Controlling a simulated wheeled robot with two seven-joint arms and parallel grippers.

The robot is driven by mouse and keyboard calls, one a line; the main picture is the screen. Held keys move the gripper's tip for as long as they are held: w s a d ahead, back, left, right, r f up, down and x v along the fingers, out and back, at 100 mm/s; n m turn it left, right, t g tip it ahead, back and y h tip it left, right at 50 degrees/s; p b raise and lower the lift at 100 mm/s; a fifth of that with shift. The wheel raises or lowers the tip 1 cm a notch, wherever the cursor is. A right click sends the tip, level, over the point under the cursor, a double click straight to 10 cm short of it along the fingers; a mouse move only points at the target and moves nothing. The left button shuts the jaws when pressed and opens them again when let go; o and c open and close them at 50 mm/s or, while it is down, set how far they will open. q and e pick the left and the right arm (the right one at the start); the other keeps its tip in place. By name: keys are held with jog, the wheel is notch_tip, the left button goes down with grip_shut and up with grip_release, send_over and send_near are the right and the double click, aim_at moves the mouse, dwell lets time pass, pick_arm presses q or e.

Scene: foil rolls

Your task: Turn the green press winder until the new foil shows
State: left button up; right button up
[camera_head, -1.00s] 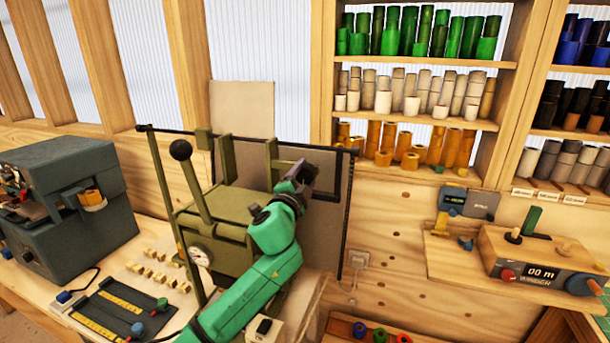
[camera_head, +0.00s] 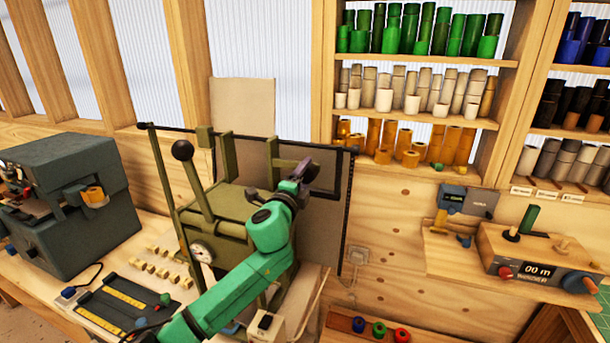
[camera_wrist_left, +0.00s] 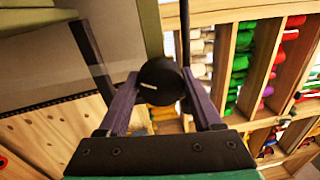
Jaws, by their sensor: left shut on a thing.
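The olive-green press (camera_head: 222,205) stands on the bench, with a long lever ending in a black ball on its left and a dial low on its front. My left gripper (camera_head: 308,170) is at the upper right of the press. In the left wrist view, a round black knob (camera_wrist_left: 161,80) sits between the two purple-grey fingers of my left gripper (camera_wrist_left: 160,88), which are shut on it. I cannot make out the foil on the press. My right gripper is not in view.
A dark grey machine (camera_head: 70,200) stands left of the press. Several small tan blocks (camera_head: 165,262) and a black panel (camera_head: 125,305) lie in front. Shelves of coloured foil rolls (camera_head: 420,90) are behind right. A counter box (camera_head: 535,262) sits on a right-hand shelf.

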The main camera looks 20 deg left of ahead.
pick_arm(q)
jog(key=shift+f, duration=0.1)
jog(key=o, duration=1.4)
jog(key=shift+c, duration=0.2)
jog(key=shift+s, duration=0.15)
